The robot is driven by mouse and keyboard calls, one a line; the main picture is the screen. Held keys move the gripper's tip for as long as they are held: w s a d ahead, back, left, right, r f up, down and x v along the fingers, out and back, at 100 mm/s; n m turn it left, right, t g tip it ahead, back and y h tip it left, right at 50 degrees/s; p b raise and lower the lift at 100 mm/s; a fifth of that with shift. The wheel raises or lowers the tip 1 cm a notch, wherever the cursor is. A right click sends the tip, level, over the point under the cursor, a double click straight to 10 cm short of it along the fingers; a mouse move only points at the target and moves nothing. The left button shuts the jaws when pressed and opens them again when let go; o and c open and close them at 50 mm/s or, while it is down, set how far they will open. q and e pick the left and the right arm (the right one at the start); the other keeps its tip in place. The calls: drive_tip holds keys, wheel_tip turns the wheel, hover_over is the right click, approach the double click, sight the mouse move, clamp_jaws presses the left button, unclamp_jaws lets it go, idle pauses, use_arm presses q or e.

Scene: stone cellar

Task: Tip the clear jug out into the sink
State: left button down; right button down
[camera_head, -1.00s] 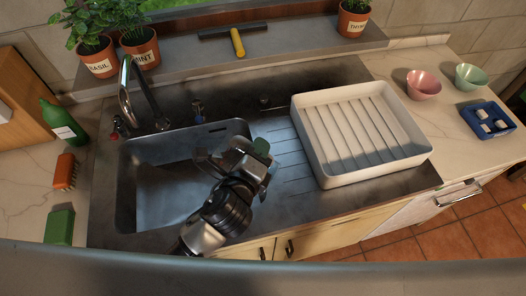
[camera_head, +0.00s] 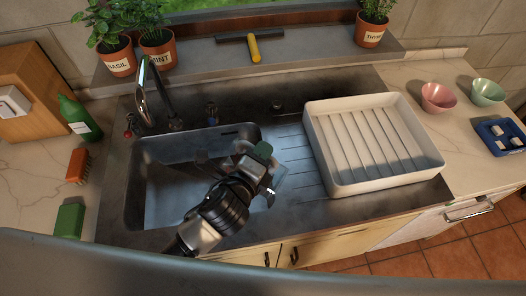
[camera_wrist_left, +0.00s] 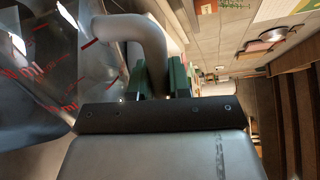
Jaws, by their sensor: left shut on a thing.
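The clear jug, with red markings, shows at the left of the left wrist view (camera_wrist_left: 50,60). Its pale, curved handle (camera_wrist_left: 150,40) is between the green-padded fingers of my left gripper (camera_wrist_left: 160,78), which is shut on it. In the head view my left gripper (camera_head: 262,158) is over the right edge of the steel sink (camera_head: 170,205). The jug is hard to make out there, and my wrist covers part of the basin. I cannot tell the jug's tilt or whether it holds liquid. My right gripper is not in view.
A white ribbed dish tray (camera_head: 345,188) stands right of the sink. The tap (camera_head: 147,90) rises behind the basin. A green bottle (camera_head: 76,118), an orange brush (camera_head: 77,165) and a green block (camera_head: 69,221) are on the left counter. Two bowls stand far right.

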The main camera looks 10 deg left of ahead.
sight(245, 146)
use_arm(q)
drive_tip(key=shift+w+a+f+n, duration=0.1)
drive_tip(key=shift+w+a+n, duration=0.05)
drive_tip(key=shift+a+n, duration=0.2)
drive_tip(key=shift+w+a+r+n+p, duration=0.25)
drive_tip(key=shift+a+r+p, duration=0.25)
drive_tip(key=shift+p, duration=0.15)
drive_tip(key=shift+a, duration=0.25)
drive_tip(key=shift+r, duration=0.1)
drive_tip(key=shift+w+a+r+n+h+p, duration=0.15)
drive_tip(key=shift+a+r+n+h+p, duration=0.05)
drive_tip(key=shift+a+n+p, duration=0.2)
drive_tip(key=shift+w+a+r+n+h+p, duration=0.15)
drive_tip(key=shift+a+n+h+p, duration=0.05)
drive_tip(key=shift+a+n+p, duration=0.15)
drive_tip(key=shift+d, duration=0.1)
drive_tip(key=shift+f, duration=0.1)
